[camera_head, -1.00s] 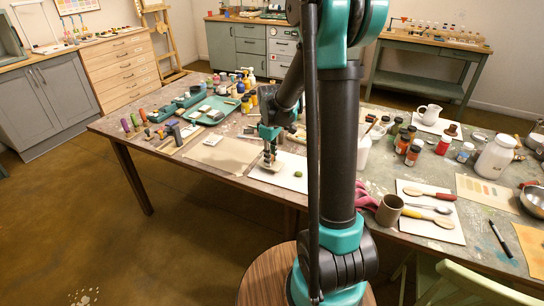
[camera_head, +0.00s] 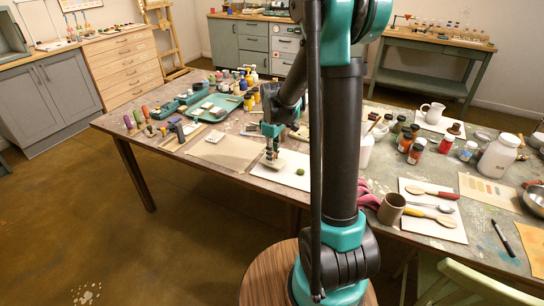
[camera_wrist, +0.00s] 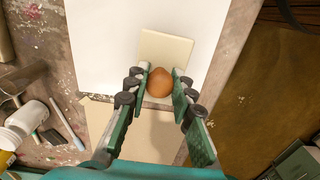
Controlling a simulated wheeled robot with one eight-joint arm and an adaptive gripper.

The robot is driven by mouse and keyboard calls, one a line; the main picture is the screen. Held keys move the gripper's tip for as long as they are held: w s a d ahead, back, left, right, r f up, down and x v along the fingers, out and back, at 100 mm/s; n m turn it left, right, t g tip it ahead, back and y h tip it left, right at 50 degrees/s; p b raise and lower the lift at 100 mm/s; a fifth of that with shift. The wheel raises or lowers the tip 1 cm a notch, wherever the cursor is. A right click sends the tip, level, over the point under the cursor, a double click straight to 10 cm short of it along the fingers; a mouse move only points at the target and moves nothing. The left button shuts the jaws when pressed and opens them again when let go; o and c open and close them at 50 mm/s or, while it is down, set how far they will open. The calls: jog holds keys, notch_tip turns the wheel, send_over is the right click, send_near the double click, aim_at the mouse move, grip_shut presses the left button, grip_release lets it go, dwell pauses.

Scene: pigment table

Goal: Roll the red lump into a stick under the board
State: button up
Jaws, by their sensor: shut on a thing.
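The board is a small pale rectangle with a round orange-brown knob on top. It shows in the wrist view (camera_wrist: 168,48) and the head view (camera_head: 276,164), lying over the white sheet (camera_wrist: 105,45). My gripper (camera_wrist: 161,84) is shut on the board's knob, one finger on each side. It also shows in the head view (camera_head: 272,157), pointing down at the table. No red lump shows in either view; the board and gripper cover that spot, and I cannot tell what lies beneath. A green lump (camera_head: 301,172) sits on the white sheet right of the board.
A beige sheet (camera_head: 222,152) lies left of the white one. A teal tray (camera_head: 213,108) and paint bottles stand behind. A grey-brown cup (camera_head: 391,209) and a white board with spoons (camera_head: 414,190) are to the right. The table's front edge is close.

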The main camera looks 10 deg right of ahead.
jog(key=shift+w+d+f, duration=0.1)
jog(key=shift+w+d, duration=0.3)
jog(key=shift+w, duration=0.2)
jog(key=shift+d, duration=0.1)
jog(key=shift+w+d, duration=0.75)
jog(key=shift+w, duration=0.3)
jog(key=shift+s+a, duration=0.45)
jog(key=shift+s, duration=0.15)
jog(key=shift+s+a, duration=0.1)
jog(key=shift+s+a, duration=0.35)
jog(key=shift+s, duration=0.1)
jog(key=shift+s, duration=0.1)
jog(key=shift+s+a, duration=0.8)
jog(key=shift+s, duration=0.2)
jog(key=shift+w+d, duration=0.45)
jog(key=shift+w, duration=0.15)
